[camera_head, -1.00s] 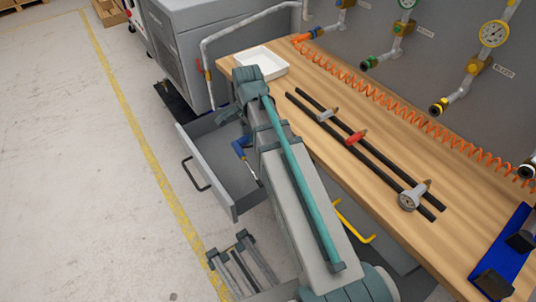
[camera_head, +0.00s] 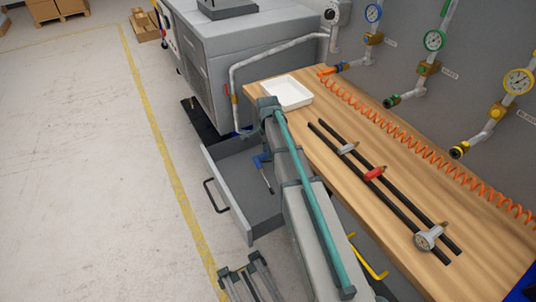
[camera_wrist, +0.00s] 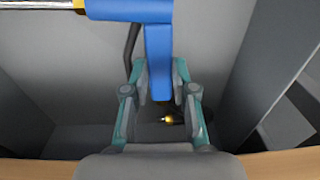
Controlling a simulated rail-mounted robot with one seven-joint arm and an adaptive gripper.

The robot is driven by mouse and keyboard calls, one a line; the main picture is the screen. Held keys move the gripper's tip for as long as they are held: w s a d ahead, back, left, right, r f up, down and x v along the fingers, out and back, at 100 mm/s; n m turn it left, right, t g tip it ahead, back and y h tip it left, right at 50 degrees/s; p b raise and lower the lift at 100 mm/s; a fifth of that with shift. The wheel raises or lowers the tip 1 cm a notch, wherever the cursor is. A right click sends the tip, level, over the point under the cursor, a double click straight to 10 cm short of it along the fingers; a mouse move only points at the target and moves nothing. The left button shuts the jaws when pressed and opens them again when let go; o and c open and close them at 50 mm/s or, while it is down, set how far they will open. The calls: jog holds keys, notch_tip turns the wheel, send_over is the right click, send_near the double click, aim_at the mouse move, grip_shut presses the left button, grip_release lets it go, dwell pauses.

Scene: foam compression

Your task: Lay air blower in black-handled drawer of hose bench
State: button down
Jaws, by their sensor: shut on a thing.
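The air blower (camera_head: 260,161) is blue with a thin metal nozzle. In the wrist view, the blue body of the air blower (camera_wrist: 158,55) runs between the fingertips of my gripper (camera_wrist: 160,72), which is shut on it. Its nozzle points left at the top of that view. The black-handled drawer (camera_head: 228,172) of the hose bench (camera_head: 345,200) is pulled out. In the head view the blower shows within the drawer's outline, its nozzle towards the drawer front. I cannot tell whether it touches the drawer floor.
A white tray (camera_head: 287,93), two black rails (camera_head: 375,185) with clamps and an orange coiled hose (camera_head: 400,130) are on the bench top. A grey machine (camera_head: 235,55) stands beyond the drawer. Floor left of the drawer is clear.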

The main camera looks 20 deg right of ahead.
jog(key=shift+w+d+f+p, duration=0.1)
jog(key=shift+w+f+p, duration=0.1)
jog(key=shift+f+p, duration=0.35)
jog(key=shift+w+f+p, duration=0.2)
jog(key=shift+f+p, duration=0.05)
jog(key=shift+f, duration=1.2)
jog(key=shift+f, duration=0.15)
jog(key=c, duration=0.9)
grip_release()
jog(key=shift+c, duration=0.2)
jog(key=r+b, duration=0.3)
jog(key=r, duration=0.9)
jog(key=shift+s+r, duration=0.15)
jog(key=shift+s, duration=0.05)
